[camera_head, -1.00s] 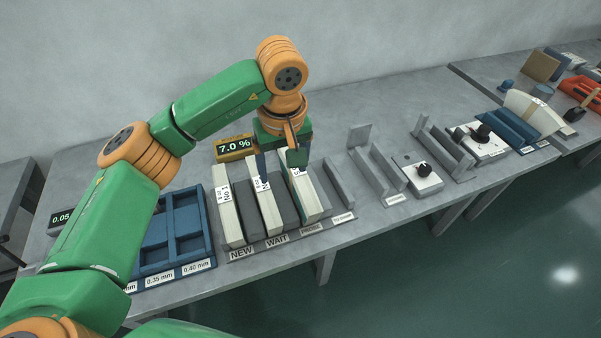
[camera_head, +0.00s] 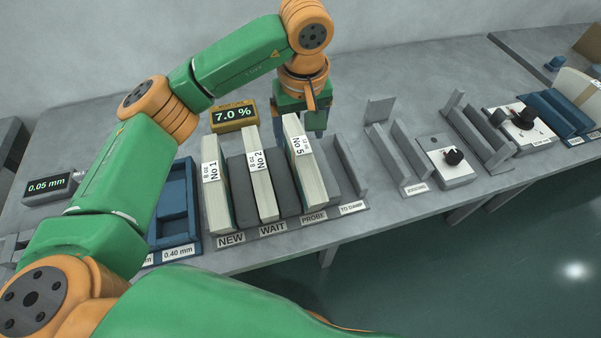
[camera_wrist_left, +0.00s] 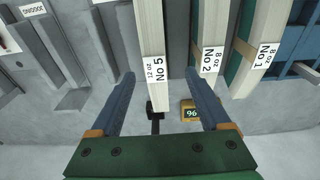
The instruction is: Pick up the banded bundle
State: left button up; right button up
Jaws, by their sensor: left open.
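Three pale bundles with white label bands stand in a grey rack (camera_head: 352,208): No 1 (camera_head: 215,190), No 2 (camera_head: 260,185) and No 5 (camera_head: 311,170). No 5 is in the PROBE slot. My left gripper (camera_head: 316,130) is open, just behind the far end of No 5. In the left wrist view its two blue fingers (camera_wrist_left: 164,95) are spread, and the labelled end of No 5 (camera_wrist_left: 152,45) lies in line with the gap between them. No 2 (camera_wrist_left: 205,60) and No 1 (camera_wrist_left: 262,50) are to the right. My right gripper is out of view.
A yellow meter (camera_head: 234,116) reading 7.0 % stands behind the rack. A blue tray (camera_head: 178,205) is to the left. The TO DAMP slot is empty. A grey fixture (camera_head: 395,140) and a black-knobbed box (camera_head: 445,165) stand to the right.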

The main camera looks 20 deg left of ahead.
aim_at(301, 148)
pick_arm(q)
jog(key=f+b, duration=0.1)
jog(key=w+f, duration=0.1)
jog(key=f, duration=0.1)
jog(key=shift+f+b, duration=0.3)
jog(key=shift+b, duration=0.1)
jog(key=shift+w+f+p, duration=0.1)
jog(key=shift+f+p, duration=0.2)
jog(key=f, duration=0.1)
jog(key=f+p, duration=0.1)
jog(key=f, duration=0.1)
jog(key=f+p, duration=0.1)
jog(key=f, duration=0.1)
jog(key=shift+w+a, duration=0.15)
jog(key=shift+w, duration=0.2)
jog(key=shift+w+f, duration=0.15)
jog(key=shift+f, duration=0.3)
grip_shut()
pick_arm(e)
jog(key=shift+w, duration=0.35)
pick_arm(q)
jog(key=shift+r, duration=0.1)
